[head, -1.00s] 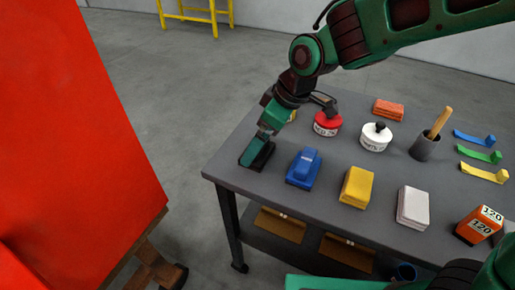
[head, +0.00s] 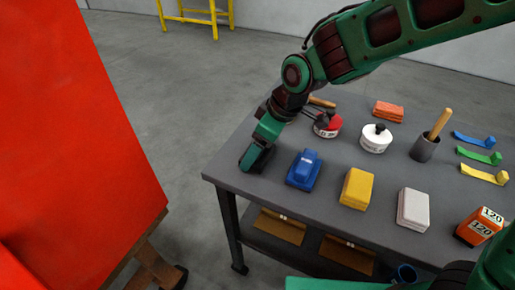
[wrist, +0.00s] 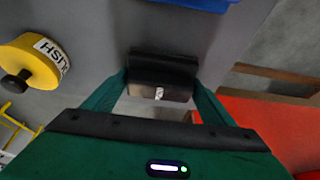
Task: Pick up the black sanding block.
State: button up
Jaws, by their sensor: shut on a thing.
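The black sanding block (head: 262,158) is at the left end of the grey table, mostly hidden by my gripper (head: 251,160) in the head view. In the wrist view the block (wrist: 161,78) lies between the two green fingers of my gripper (wrist: 160,88), one finger at each end of it. My gripper is shut on the block. I cannot tell whether the block is clear of the tabletop.
A blue sanding block (head: 304,170) stands just right of my gripper. Yellow (head: 357,188) and white (head: 413,208) blocks are further right. A red-topped tin (head: 328,124) stands behind. A large red panel (head: 80,130) is left of the table (head: 235,168).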

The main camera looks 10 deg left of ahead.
jog(key=shift+r, duration=0.1)
jog(key=shift+r, duration=0.55)
jog(key=r, duration=0.3)
jog(key=shift+s+a+r, duration=0.25)
jog(key=shift+s+a, duration=0.05)
jog(key=shift+a, duration=0.1)
jog(key=s+a+r, duration=0.6)
jog(key=s+a, duration=0.1)
jog(key=a, duration=0.1)
jog(key=shift+r, duration=0.15)
